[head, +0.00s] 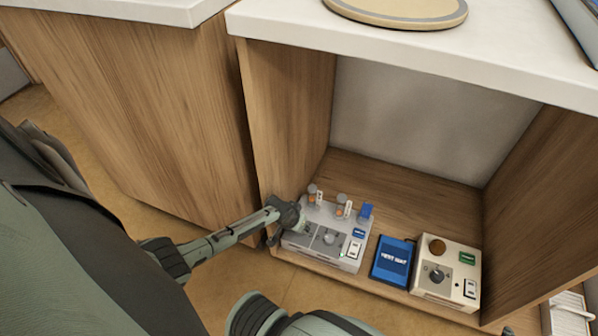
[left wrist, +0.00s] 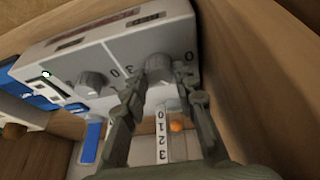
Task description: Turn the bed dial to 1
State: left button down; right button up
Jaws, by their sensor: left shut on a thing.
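A grey control box (head: 345,262) with two grey dials stands on the cabinet's lower shelf. My left gripper (head: 292,217) is at the box's left dial, which it largely hides in the head view. In the left wrist view, my left gripper's fingers (left wrist: 160,88) are closed around that grey dial (left wrist: 158,67). The box's other dial (left wrist: 92,83) stands free beside it; it also shows in the head view (head: 329,238). Markings 0 and 3 show near the dials. I cannot read the held dial's pointer. My right gripper is not in view.
A white strip numbered 0 to 3 (left wrist: 163,135) with an orange marker (left wrist: 177,126) stands behind the box. The cabinet's side wall (head: 285,120) is close on the left.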

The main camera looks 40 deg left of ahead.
pick_arm(q)
jog(key=c, duration=1.2)
grip_release()
notch_tip(320, 180, up, 10)
